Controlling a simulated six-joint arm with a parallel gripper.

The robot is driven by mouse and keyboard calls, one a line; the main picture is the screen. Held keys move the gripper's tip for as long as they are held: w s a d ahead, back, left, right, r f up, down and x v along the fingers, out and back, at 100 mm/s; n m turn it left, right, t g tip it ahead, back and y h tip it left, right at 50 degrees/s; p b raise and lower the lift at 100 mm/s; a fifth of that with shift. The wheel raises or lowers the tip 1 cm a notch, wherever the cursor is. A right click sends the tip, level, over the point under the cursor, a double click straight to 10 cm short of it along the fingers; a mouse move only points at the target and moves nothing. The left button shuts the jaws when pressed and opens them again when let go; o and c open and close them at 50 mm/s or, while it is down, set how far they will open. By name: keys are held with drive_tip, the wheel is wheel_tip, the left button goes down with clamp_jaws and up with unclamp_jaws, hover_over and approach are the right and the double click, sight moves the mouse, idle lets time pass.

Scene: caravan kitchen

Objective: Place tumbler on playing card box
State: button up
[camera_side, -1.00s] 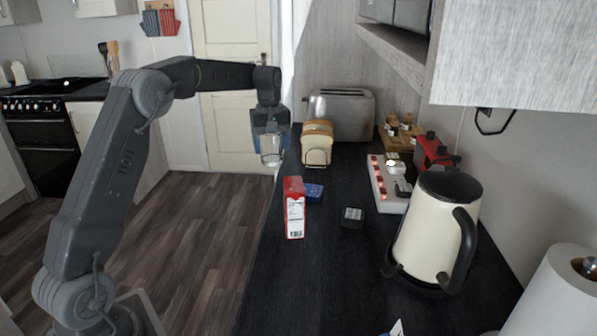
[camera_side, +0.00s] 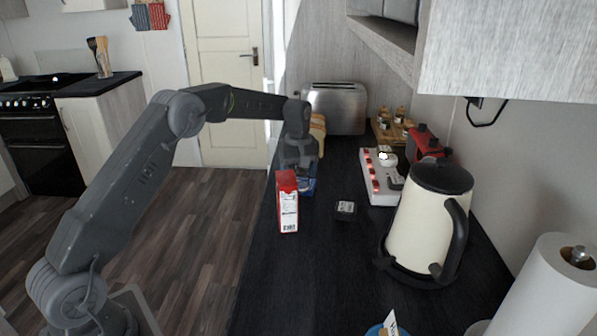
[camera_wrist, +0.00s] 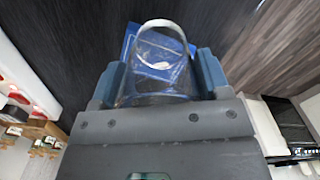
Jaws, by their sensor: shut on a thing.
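My gripper (camera_wrist: 160,85) is shut on a clear glass tumbler (camera_wrist: 158,62), its blue fingers on either side of the glass in the wrist view. A flat blue box (camera_wrist: 129,38), which looks like the playing card box, lies on the dark counter directly beyond the tumbler and partly shows through it. In the side view, my gripper (camera_side: 301,165) is low over the blue box (camera_side: 309,187), behind a red and white carton (camera_side: 287,203). The carton and gripper hide most of the tumbler there. I cannot tell whether the tumbler touches the box.
The carton stands very close in front of my gripper. A small black box (camera_side: 346,209) lies to the right. A white power strip (camera_side: 380,180), a cream kettle (camera_side: 428,225) and a toaster (camera_side: 337,108) stand around. The counter in front of the carton is mostly clear.

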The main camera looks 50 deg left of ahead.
drive_tip(key=shift+f, duration=0.1)
drive_tip(key=o, duration=1.2)
drive_tip(key=shift+c, duration=0.2)
wheel_tip(320, 180, up, 12)
drive_tip(key=s+d+r+m+t, duration=0.1)
drive_tip(key=s+d+r+m, duration=0.2)
drive_tip(key=s+d+r, duration=0.3)
drive_tip(key=s+d+r+m+t, duration=0.15)
drive_tip(key=s+d+m, duration=0.25)
drive_tip(key=s, duration=0.6)
drive_tip(key=s+d+r+m+t, duration=0.1)
drive_tip(key=s+d+m+t, duration=0.2)
drive_tip(key=s, duration=0.7)
drive_tip(key=s+d+f+m, duration=0.3)
drive_tip(key=s+f, duration=0.3)
drive_tip(key=s, duration=0.4)
drive_tip(key=shift+f+m, duration=0.3)
drive_tip(key=shift+f, duration=0.1)
